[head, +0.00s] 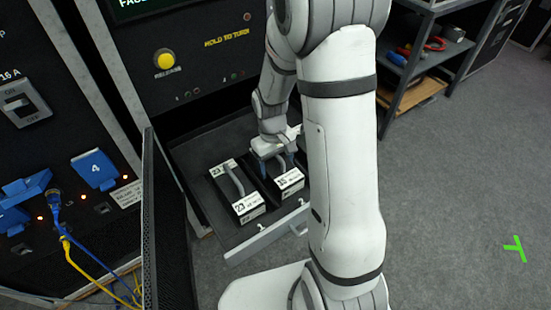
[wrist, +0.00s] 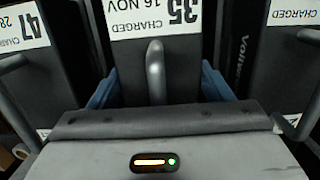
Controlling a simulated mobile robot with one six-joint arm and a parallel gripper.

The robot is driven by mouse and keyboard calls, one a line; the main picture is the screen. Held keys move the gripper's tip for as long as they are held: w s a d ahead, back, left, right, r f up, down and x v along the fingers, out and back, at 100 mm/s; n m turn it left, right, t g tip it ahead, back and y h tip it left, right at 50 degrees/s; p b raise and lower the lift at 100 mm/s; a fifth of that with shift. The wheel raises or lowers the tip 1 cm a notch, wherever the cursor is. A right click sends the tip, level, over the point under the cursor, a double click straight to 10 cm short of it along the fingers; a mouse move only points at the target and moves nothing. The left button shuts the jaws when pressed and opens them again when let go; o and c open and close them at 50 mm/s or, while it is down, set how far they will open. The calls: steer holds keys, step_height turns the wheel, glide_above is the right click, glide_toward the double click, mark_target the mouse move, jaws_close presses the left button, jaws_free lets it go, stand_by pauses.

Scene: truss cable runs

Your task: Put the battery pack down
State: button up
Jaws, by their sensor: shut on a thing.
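The battery pack (head: 289,182) is a black block with a white label and a grey bar handle. In the wrist view its label (wrist: 155,15) reads 35, 16 NOV, upside down. My gripper (head: 274,160) is shut on it from above. The blue fingers (wrist: 160,88) show on either side of the pack in the wrist view. The pack is in the pulled-out drawer (head: 240,240), beside another pack. I cannot tell whether its underside touches the drawer floor.
A similar pack marked 23 (head: 237,192) stands just left in the drawer. In the wrist view a pack marked 47 (wrist: 50,70) is at the left, and another pack labelled CHARGED (wrist: 285,70) is close at the right. A mesh door (head: 165,235) stands open left of the drawer.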

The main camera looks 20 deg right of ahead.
steer(key=shift+r, duration=0.1)
steer(key=o, duration=1.8)
steer(key=r+p, duration=0.1)
steer(key=r, duration=0.2)
steer(key=w+r+p, duration=0.1)
steer(key=r, duration=0.3)
steer(key=r+p, duration=0.1)
steer(key=r, duration=0.3)
steer(key=shift+w+a+r, duration=0.1)
steer(key=shift+w+a, duration=0.05)
steer(key=shift+a, duration=0.05)
steer(key=shift+r, duration=0.6)
steer(key=s+r+m+t, duration=0.1)
steer(key=s+r, duration=0.1)
steer(key=s, duration=0.3)
steer(key=s+r+m+t, duration=0.1)
steer(key=s+r, duration=0.2)
steer(key=s, duration=0.2)
steer(key=s+r+m+t, duration=0.1)
steer(key=s+r, duration=0.2)
steer(key=s, duration=0.2)
steer(key=shift+s+d+r+m, duration=0.1)
steer(key=shift+m, duration=0.2)
